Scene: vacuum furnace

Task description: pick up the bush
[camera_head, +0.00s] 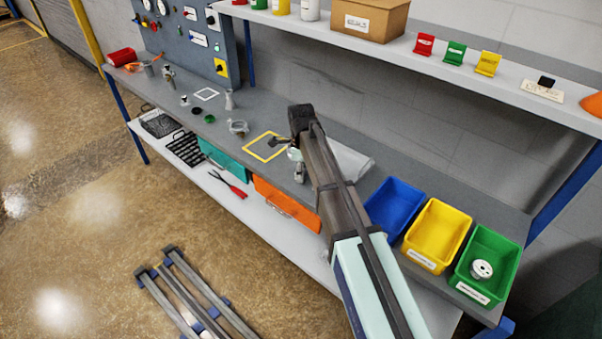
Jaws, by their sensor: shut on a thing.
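My arm hides part of this area. I cannot tell whether the held thing is the bush, or whether it touches the bench. A white round flanged piece with a dark hole (482,269) lies in the green bin (506,253) at the right, well apart from my gripper.
Blue (394,206) and yellow (436,234) bins stand beside the green one. A shelf (400,52) runs above the bench's back. A glass dish (238,127) and a small flask (229,99) stand left of my gripper. The floor at left is mostly clear.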

